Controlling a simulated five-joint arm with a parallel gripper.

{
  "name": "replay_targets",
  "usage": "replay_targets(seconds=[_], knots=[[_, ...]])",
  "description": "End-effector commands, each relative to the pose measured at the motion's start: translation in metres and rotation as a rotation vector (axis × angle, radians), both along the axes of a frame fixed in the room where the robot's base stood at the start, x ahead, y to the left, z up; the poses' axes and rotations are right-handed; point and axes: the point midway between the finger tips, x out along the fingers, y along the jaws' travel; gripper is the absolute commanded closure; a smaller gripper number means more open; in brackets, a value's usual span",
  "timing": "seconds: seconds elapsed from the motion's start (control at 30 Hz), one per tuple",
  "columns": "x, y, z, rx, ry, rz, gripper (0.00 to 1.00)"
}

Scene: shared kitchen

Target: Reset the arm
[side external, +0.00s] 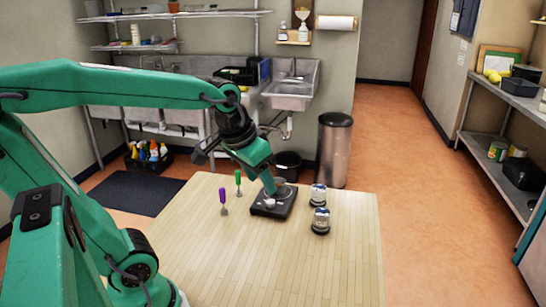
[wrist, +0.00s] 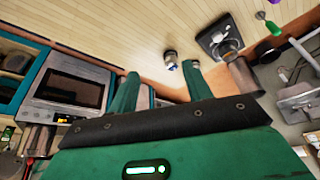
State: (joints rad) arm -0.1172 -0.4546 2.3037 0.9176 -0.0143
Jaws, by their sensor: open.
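My gripper (side external: 268,186) hangs over the wooden table (side external: 330,270), in front of or above a black flat device (side external: 284,207) with a small round metallic part on it. In the wrist view my gripper (wrist: 161,80) is open, its two green fingers apart with nothing held between them. The black device (wrist: 213,38) shows beyond the fingers, towards the upper right. How close the fingertips are to it is hard to tell.
On the table stand two small jars (side external: 320,221) (side external: 318,193) right of the device, and a purple-handled tool (side external: 223,196) and a green-handled tool (side external: 238,178) to its left. The near table is clear. A metal bin (side external: 335,150) stands behind.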

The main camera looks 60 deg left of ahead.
Motion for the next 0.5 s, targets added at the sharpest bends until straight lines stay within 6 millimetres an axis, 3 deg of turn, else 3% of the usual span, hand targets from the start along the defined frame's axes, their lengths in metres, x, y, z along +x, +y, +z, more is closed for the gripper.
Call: replay_targets(seconds=[0.3,0.5], knots=[[-0.046,-0.027,-0.002,0.011,-0.090,-0.100,0.51],[-0.058,-0.033,-0.006,0.013,-0.115,-0.128,0.51]])
